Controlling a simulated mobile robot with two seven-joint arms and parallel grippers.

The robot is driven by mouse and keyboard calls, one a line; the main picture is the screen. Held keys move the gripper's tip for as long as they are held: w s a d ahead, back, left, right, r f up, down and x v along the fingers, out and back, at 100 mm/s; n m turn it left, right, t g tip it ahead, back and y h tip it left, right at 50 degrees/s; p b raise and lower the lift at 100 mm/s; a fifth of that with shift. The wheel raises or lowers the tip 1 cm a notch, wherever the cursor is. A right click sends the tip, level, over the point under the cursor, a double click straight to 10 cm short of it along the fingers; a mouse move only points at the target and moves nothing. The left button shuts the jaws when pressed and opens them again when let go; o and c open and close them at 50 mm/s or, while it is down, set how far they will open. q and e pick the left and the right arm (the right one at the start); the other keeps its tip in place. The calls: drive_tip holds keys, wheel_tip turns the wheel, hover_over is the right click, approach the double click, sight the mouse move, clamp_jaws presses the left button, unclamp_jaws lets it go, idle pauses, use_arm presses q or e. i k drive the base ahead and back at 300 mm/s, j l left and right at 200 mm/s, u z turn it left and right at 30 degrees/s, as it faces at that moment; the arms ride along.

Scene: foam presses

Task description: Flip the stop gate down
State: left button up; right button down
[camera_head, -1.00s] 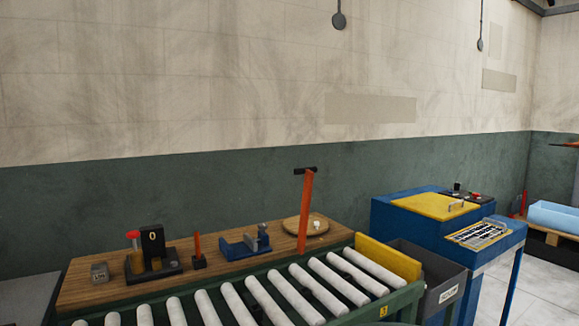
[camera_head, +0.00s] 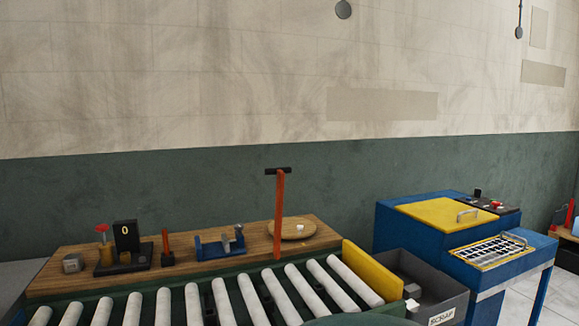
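A yellow plate (camera_head: 371,272) stands across the conveyor's right end. Neither of my grippers is in view.
A wooden bench (camera_head: 80,285) behind the rollers holds a black gauge stand (camera_head: 125,240), a blue fixture (camera_head: 217,246) and a round wooden board (camera_head: 290,232). A grey scrap bin (camera_head: 450,297) and a blue press (camera_head: 400,235) stand at right. The rollers are bare.

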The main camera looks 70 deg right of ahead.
sight(280, 172)
drive_tip(key=k+l, duration=1.15)
drive_tip(key=k, duration=0.15)
drive_tip(key=i+l+u, duration=0.05)
